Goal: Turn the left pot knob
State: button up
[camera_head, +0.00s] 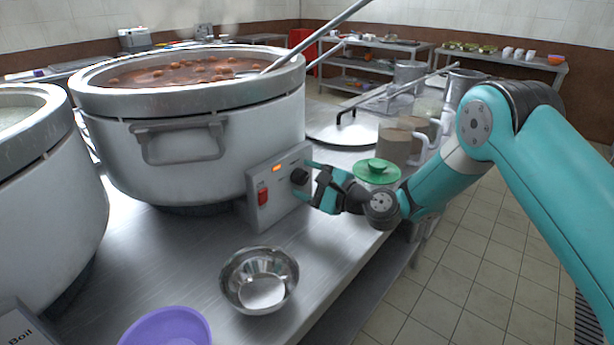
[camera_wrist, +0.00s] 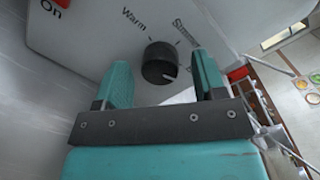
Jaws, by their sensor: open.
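A black round knob (camera_head: 300,176) sits on the control panel (camera_head: 263,219) of the large steel pot (camera_head: 210,125) with brown stew. In the wrist view the knob (camera_wrist: 160,63) lies between my two teal fingers, with a gap on each side. Its white mark points to the lower right. "Warm" and part of "Simmer" show above it; my right finger hides further marks. My gripper (camera_head: 311,184) is open and empty close in front of the panel. A second pot (camera_head: 35,190) of pale congee is cut off at the left edge, with a panel corner reading "Boil" (camera_head: 18,330).
A red switch (camera_head: 263,193) and an orange light (camera_head: 277,168) are on the same panel. A steel bowl (camera_head: 259,280) and a purple bowl (camera_head: 166,328) stand in front. The counter between bowl and panel is clear.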

jog(key=shift+a, duration=0.1)
jog(key=c, duration=0.9)
jog(key=shift+n+b, duration=0.4)
jog(key=shift+f+n+b, duration=0.15)
jog(key=shift+n+b, duration=0.65)
jog(key=shift+n, duration=0.2)
jog(key=n+b, duration=0.3)
jog(key=n, duration=0.1)
jog(key=shift+h+b, duration=0.3)
jog(key=n+b, duration=0.3)
jog(key=n, duration=0.1)
jog(key=shift+f+b, duration=0.1)
jog(key=shift+b, duration=0.3)
jog(key=shift+n+b, duration=0.9)
jog(key=shift+n, duration=0.3)
